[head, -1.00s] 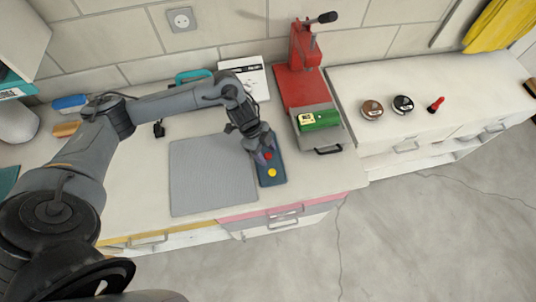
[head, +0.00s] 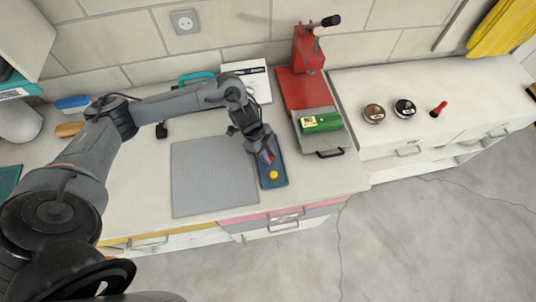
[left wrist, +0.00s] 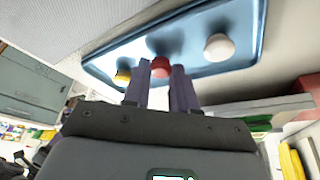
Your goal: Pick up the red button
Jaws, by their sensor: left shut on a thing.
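The red button (left wrist: 161,67) is between the two fingers of my left gripper (left wrist: 163,75) in the left wrist view. My left gripper (head: 268,157) is shut on it, over the blue tray (head: 273,183). In the head view the fingers mostly hide the red button. A yellow button (head: 273,174) lies on the tray, nearer the front edge; it also shows in the left wrist view (left wrist: 122,77). A white button (left wrist: 218,47) lies on the tray on the other side of the red one. I cannot tell whether the red button still touches the tray. My right gripper is not in view.
A grey mat (head: 213,178) lies left of the tray. Two round tins (head: 374,113) and a red-handled stamp (head: 438,109) stand farther right. The counter's front edge is close to the tray.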

